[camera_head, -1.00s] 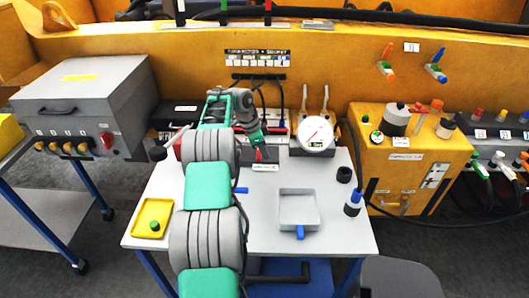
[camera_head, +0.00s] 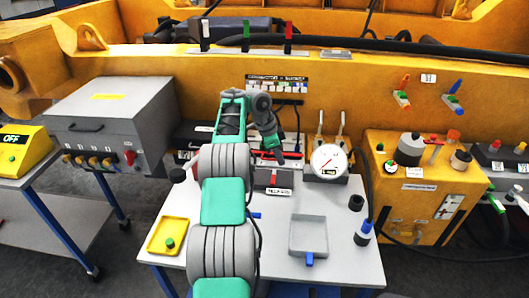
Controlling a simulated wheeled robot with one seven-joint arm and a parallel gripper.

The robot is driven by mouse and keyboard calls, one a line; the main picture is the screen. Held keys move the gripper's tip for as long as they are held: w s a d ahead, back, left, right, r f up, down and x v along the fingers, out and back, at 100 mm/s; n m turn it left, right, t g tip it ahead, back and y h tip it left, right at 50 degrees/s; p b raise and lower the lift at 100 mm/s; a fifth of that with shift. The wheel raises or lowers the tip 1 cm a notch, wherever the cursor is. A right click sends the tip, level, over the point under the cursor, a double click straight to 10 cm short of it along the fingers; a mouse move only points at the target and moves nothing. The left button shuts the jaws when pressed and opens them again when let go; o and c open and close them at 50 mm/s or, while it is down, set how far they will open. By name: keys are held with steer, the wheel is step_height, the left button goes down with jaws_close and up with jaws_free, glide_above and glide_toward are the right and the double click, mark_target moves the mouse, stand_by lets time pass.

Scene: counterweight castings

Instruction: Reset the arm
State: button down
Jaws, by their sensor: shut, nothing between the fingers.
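My arm reaches up from the bottom of the picture over the table (camera_head: 345,262) and bends down at its far end. My gripper (camera_head: 281,157) is shut and empty. It points down in front of the long unit at the back of the table. It is apart from the grey box with a red lever (camera_head: 274,178) and a white label, which sits just below it in the picture. The fingertips are small and dark here.
A round gauge (camera_head: 328,161) stands right of my gripper. A grey tray (camera_head: 324,222), a yellow tray (camera_head: 152,240) and a blue-topped cup (camera_head: 362,237) stand on the table. A yellow cabinet (camera_head: 400,215) is at right, a grey box (camera_head: 115,115) at left.

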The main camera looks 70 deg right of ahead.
steer(key=shift+w, duration=0.1)
steer(key=w+a+r+n+t+h, duration=0.1)
steer(key=w+a+r+n, duration=0.4)
steer(key=w, duration=0.4)
steer(key=w+a+r+n+t+h, duration=0.1)
steer(key=w+a+r+n, duration=0.35)
steer(key=w+a, duration=0.4)
steer(key=w+a+r+n+t+b, duration=0.15)
steer(key=w+a+r+n, duration=0.25)
steer(key=w+a+n, duration=0.55)
steer(key=a+n+t, duration=0.3)
steer(key=a+n, duration=0.1)
steer(key=a, duration=1.9)
steer(key=s+a+f+n+y, duration=0.1)
steer(key=s+a+f+n, duration=0.2)
steer(key=a, duration=0.5)
steer(key=s+a+f+n+t+y, duration=0.1)
steer(key=s+a+f+n+y, duration=0.1)
steer(key=a, duration=0.7)
steer(key=s+f+n, duration=0.1)
steer(key=s+n, duration=0.1)
steer(key=n, duration=0.1)
steer(key=shift+y+b, duration=0.3)
steer(key=shift+w+t, duration=0.1)
steer(key=shift+t, duration=0.15)
